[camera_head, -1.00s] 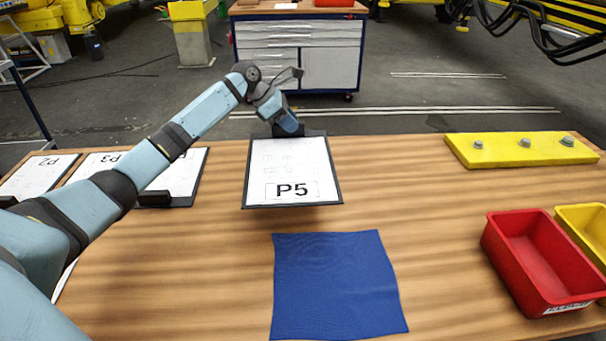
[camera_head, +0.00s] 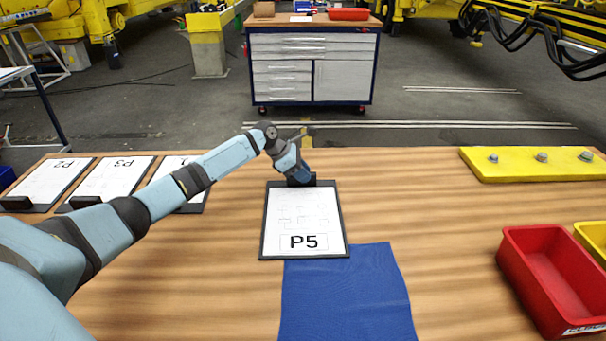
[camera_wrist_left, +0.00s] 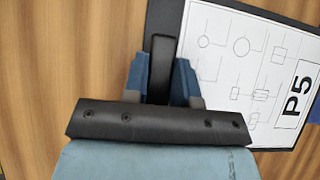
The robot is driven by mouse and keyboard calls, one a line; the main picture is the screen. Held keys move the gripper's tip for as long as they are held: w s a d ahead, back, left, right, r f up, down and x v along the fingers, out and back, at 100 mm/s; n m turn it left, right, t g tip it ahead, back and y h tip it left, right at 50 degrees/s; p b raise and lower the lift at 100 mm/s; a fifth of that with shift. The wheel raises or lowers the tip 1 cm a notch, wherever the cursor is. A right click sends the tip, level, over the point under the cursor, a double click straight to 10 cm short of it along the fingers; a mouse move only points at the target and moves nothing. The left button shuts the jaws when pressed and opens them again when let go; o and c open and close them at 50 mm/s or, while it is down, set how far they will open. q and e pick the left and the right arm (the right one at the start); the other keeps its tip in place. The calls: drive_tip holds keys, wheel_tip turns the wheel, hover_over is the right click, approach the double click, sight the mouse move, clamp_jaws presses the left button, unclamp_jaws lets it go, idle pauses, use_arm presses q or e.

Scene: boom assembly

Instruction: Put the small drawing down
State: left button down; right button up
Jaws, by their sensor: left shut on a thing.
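The small drawing (camera_head: 304,219) is a white sheet marked P5 on a dark clipboard. In the head view it lies flat at or just above the wooden table, its near edge at the far edge of the blue cloth (camera_head: 347,295). My left gripper (camera_head: 300,181) is shut on the clipboard's far end, at its dark clip. In the left wrist view the gripper (camera_wrist_left: 161,80) has its fingers on either side of the clip, with the drawing (camera_wrist_left: 250,75) to the right. Whether the board touches the table is hard to tell. My right gripper is not in view.
Clipboards P2 (camera_head: 45,183) and P3 (camera_head: 113,179) and a third, partly hidden by my left arm, lie at the left. A yellow plate with bolts (camera_head: 535,164) lies at the back right. A red bin (camera_head: 553,275) and a yellow bin (camera_head: 592,238) stand at the right.

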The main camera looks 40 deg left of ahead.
use_arm(q)
drive_tip(key=c, duration=0.9)
unclamp_jaws()
drive_tip(key=shift+f, duration=0.15)
drive_tip(key=p+v, duration=0.1)
drive_tip(key=v, duration=1.1)
